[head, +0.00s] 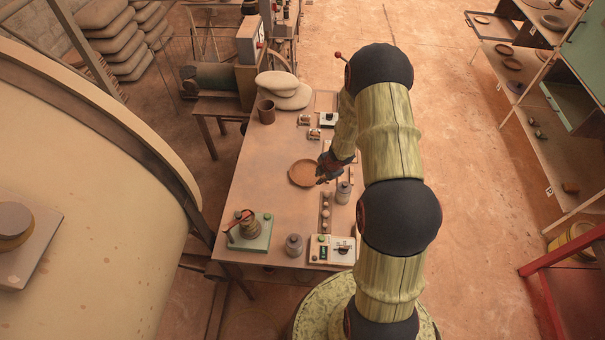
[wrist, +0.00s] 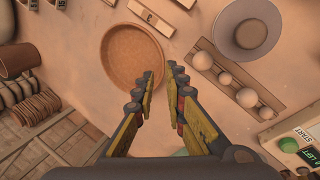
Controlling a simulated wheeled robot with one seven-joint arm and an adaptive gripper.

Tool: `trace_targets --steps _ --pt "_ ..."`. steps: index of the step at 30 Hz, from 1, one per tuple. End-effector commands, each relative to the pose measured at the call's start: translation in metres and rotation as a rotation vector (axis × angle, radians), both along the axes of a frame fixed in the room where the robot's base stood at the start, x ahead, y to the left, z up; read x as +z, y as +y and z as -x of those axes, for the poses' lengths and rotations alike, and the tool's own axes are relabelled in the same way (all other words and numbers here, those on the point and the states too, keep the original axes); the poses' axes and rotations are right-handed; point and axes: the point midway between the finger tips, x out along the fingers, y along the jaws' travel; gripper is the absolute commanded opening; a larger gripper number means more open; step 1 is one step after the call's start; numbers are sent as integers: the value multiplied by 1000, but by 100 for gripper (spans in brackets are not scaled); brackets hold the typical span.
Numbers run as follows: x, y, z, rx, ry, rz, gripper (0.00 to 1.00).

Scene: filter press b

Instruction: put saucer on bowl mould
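The saucer is a round terracotta dish (head: 302,173) lying flat on the table. It also shows in the wrist view (wrist: 134,56). My gripper is at the saucer's right edge in the head view (head: 323,172). In the wrist view my two fingers (wrist: 163,76) are apart, with a clear gap and nothing held between them. The saucer's near right rim lies at the fingertips; I cannot tell whether they touch it. Pale rounded forms (head: 285,96) stand at the table's far end; I cannot tell for certain whether the bowl mould is among them.
A brown cup (head: 266,112) stands beyond the saucer. Nearer are a control box (head: 332,250), another jar (head: 294,244) and a green-based device (head: 249,231). The table left of the saucer is clear.

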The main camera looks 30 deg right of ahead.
Motion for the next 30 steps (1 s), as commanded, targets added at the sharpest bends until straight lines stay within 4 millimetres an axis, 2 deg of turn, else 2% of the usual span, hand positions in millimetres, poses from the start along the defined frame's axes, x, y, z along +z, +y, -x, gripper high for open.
trace_targets --steps 18,28,30 --pt "-69 4 -23 2 2 -1 13" --pt "-73 3 -26 1 1 0 13" --pt "-73 3 -26 1 1 0 9"
